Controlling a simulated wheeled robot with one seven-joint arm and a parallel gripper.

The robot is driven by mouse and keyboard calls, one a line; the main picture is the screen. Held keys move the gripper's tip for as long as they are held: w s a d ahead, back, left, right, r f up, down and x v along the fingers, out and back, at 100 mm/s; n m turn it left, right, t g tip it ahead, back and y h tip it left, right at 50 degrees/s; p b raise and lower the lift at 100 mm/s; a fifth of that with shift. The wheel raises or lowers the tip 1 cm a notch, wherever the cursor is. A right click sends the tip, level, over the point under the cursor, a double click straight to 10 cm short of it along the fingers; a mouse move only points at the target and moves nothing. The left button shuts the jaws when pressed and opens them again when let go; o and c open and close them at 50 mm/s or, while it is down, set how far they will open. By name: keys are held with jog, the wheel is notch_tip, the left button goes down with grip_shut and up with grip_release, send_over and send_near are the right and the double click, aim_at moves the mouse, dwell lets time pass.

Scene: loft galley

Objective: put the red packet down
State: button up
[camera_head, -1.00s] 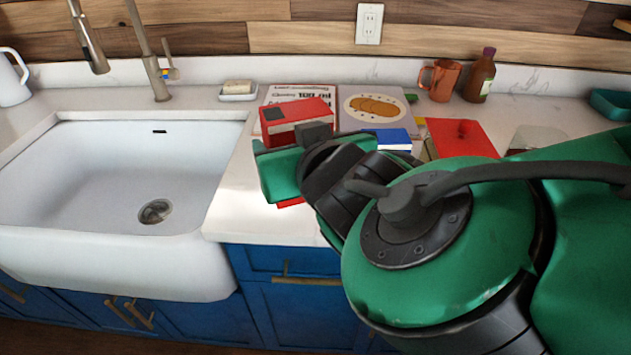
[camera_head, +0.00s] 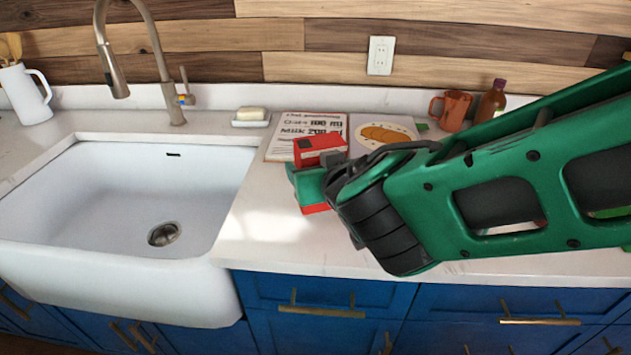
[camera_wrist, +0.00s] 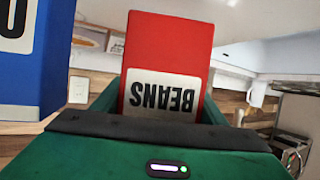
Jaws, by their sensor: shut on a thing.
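The red packet (camera_head: 321,151) is in my gripper (camera_head: 312,186), above or at the counter just in front of a printed recipe card. Its red lower part also shows beneath the green jaws. In the wrist view the packet (camera_wrist: 168,45) has a white label reading BEANS, upside down, and stands between the green jaws (camera_wrist: 166,108). My gripper is shut on it. I cannot tell whether the packet's bottom touches the counter (camera_head: 262,215).
A white sink (camera_head: 110,215) lies to the left. The recipe card (camera_head: 285,145) and a cookie picture (camera_head: 361,131) lie behind. A blue box (camera_wrist: 25,60) is close at the left in the wrist view. An orange mug (camera_head: 452,108) and brown bottle (camera_head: 490,100) stand at the back right.

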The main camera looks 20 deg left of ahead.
jog(key=shift+w+f, duration=0.15)
jog(key=shift+f, duration=1.95)
jog(key=shift+f, duration=0.1)
jog(key=o, duration=1.2)
jog(key=v, duration=1.2)
